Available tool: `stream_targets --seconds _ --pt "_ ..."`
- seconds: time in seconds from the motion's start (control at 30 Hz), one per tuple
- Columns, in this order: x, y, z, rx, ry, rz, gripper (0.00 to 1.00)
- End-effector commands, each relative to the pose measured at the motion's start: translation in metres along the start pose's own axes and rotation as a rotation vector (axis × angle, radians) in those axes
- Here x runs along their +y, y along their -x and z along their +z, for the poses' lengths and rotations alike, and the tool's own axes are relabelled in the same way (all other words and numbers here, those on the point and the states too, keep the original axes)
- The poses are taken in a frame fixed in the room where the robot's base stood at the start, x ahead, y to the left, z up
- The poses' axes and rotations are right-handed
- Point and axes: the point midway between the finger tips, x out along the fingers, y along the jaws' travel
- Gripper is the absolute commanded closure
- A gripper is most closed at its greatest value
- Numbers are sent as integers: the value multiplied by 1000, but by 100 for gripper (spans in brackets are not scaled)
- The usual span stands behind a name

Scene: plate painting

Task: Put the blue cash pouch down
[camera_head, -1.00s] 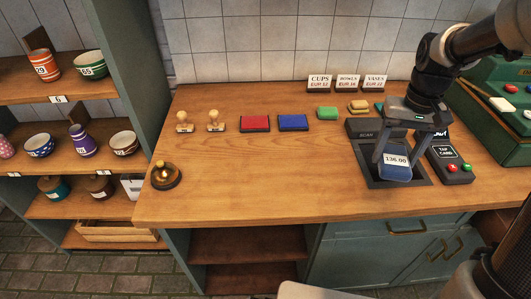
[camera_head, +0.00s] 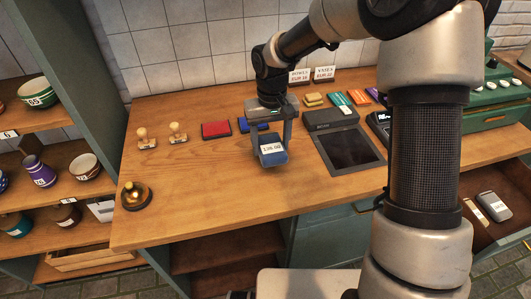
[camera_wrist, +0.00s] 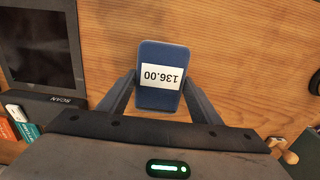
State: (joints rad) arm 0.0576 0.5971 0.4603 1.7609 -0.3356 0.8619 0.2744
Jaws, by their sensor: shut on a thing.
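The blue cash pouch (camera_head: 272,160) carries a white tag reading 136.00. My gripper (camera_head: 270,150) is shut on it, one finger on each side, over the bare wooden counter (camera_head: 215,192), left of the scan pad. In the wrist view the pouch (camera_wrist: 160,52) sits between the fingers (camera_wrist: 160,88), with wood around it. I cannot tell whether its underside touches the counter.
The dark scan pad (camera_head: 350,148) lies right of the pouch. Behind are the red ink pad (camera_head: 215,130), a partly hidden blue one and wooden stamps (camera_head: 178,135). A brass bell (camera_head: 135,195) stands front left. An open drawer (camera_head: 480,225) is lower right.

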Motion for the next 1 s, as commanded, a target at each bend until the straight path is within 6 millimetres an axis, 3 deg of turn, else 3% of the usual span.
stream_targets --seconds 0.3,0.67,0.7,0.8,1.0 --pt "0 -37 1 -2 0 0 70" --pt "0 -42 0 1 0 0 70" --pt "0 -42 0 1 0 0 40" --pt "0 -41 0 0 0 0 23" --pt "0 -41 0 0 0 0 23"
